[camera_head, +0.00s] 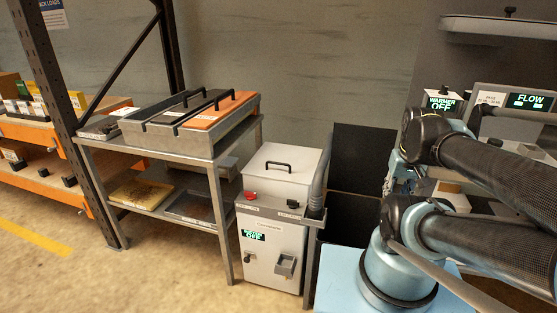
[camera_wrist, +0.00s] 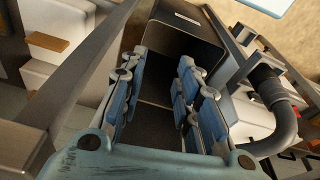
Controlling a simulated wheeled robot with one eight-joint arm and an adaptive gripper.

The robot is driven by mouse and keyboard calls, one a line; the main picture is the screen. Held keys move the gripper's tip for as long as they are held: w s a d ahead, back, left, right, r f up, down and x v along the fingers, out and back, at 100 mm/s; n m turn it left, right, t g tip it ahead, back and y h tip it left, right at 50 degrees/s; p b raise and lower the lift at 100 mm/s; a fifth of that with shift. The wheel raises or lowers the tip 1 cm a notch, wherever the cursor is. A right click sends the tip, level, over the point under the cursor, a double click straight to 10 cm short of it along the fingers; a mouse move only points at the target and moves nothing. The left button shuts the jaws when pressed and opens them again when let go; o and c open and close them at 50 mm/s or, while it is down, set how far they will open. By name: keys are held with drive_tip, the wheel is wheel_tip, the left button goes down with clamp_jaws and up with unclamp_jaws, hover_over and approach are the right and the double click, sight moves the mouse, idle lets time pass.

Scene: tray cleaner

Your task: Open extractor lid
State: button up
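The extractor is a white box (camera_head: 270,245) standing on the floor in the middle of the head view. Its white lid (camera_head: 292,157) is shut and carries a black bar handle (camera_head: 278,165). A red button (camera_head: 250,195) and a small green-lit display reading OFF (camera_head: 253,235) are on its front. My gripper (camera_wrist: 160,85) is open and empty in the wrist view, with dark panels beyond the fingers. The head view does not clearly show the gripper. I cannot make out the lid handle in the wrist view.
Left of the extractor, a metal table (camera_head: 170,151) bears trays with black handles, one with an orange top (camera_head: 215,112). A grey hose (camera_head: 320,180) rises at the extractor's right side; a similar hose (camera_wrist: 287,125) shows in the wrist view. Dark panels (camera_head: 360,160) stand behind. The front-left floor is clear.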

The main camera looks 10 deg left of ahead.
drive_tip(key=w+a+r+n, duration=0.9)
drive_tip(key=w+a+r, duration=0.2)
drive_tip(key=w+a, duration=0.4)
drive_tip(key=w+a+n, duration=0.2)
drive_tip(key=a+n, duration=0.2)
drive_tip(key=a, duration=0.9)
drive_tip(key=w+a+n, duration=0.2)
drive_tip(key=a+n, duration=0.2)
drive_tip(key=a, duration=0.9)
drive_tip(key=shift+m, duration=0.3)
drive_tip(key=w+f, duration=0.1)
drive_tip(key=f, duration=0.4)
drive_tip(key=w+f, duration=0.1)
drive_tip(key=f, duration=0.5)
drive_tip(key=w+f, duration=0.1)
drive_tip(key=f, duration=0.4)
drive_tip(key=shift+w+d+f, duration=0.25)
drive_tip(key=shift+w, duration=0.1)
clamp_jaws()
